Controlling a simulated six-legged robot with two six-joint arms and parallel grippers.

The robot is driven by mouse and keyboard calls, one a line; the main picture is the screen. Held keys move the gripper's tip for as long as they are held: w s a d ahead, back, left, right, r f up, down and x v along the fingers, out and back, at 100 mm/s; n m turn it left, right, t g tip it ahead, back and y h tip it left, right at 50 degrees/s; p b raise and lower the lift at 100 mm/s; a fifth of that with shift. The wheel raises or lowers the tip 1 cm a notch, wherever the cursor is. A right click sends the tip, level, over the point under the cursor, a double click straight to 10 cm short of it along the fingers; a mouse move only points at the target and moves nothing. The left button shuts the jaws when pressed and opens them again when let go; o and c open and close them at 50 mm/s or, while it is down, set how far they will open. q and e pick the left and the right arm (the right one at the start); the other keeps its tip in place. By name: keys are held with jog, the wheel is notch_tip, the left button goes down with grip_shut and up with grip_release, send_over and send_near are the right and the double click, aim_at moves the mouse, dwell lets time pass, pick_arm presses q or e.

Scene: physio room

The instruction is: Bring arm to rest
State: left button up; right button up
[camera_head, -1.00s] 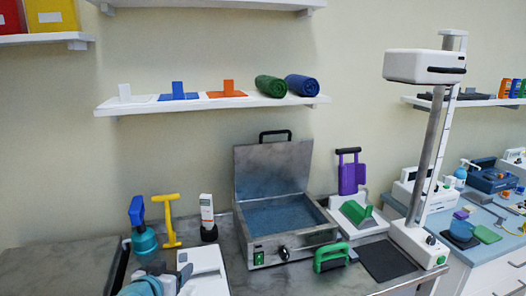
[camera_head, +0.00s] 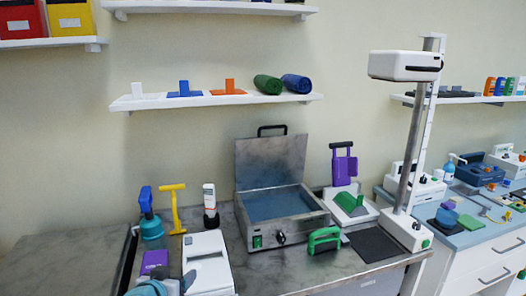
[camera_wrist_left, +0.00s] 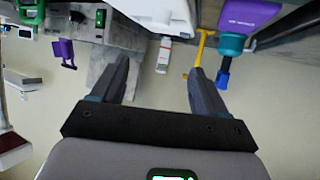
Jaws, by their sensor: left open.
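My left gripper (camera_head: 150,289) is at the bottom left edge of the head view, partly cut off, low by the white device (camera_head: 208,262) and a purple box (camera_head: 154,262). In the left wrist view my left gripper (camera_wrist_left: 160,72) has its two dark fingers spread wide with nothing held between them. Beyond the fingers in that view are a white bottle-like device (camera_wrist_left: 164,54) and a yellow T-shaped tool (camera_wrist_left: 201,46). My right gripper is not in view.
On the grey table stand a teal tool with a blue handle (camera_head: 149,220), an open metal case (camera_head: 285,225), a green handle (camera_head: 324,240) and a tall white-headed column (camera_head: 410,150). A shelf (camera_head: 220,101) runs above. Bare tabletop (camera_head: 60,265) lies at the left.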

pick_arm(q)
jog(key=s+d+f+n+g+h, duration=0.1)
jog(key=s+d+f+g, duration=0.2)
jog(key=s+f, duration=0.55)
jog(key=s+d+f+g, duration=0.3)
jog(key=s+f, duration=0.2)
jog(key=f, duration=0.7)
jog(key=s+d+f+g, duration=0.1)
jog(key=s+f+g, duration=0.1)
jog(key=s, duration=0.4)
jog(key=s+d+f+n+g, duration=0.1)
jog(key=s+f+g, duration=0.1)
jog(key=s+f, duration=0.2)
jog(key=s+d+f+n+g+h, duration=0.1)
jog(key=s+f, duration=0.3)
jog(key=s, duration=0.5)
jog(key=shift+s+d+g, duration=0.4)
jog(key=shift+d+g, duration=0.15)
jog(key=shift+g, duration=0.05)
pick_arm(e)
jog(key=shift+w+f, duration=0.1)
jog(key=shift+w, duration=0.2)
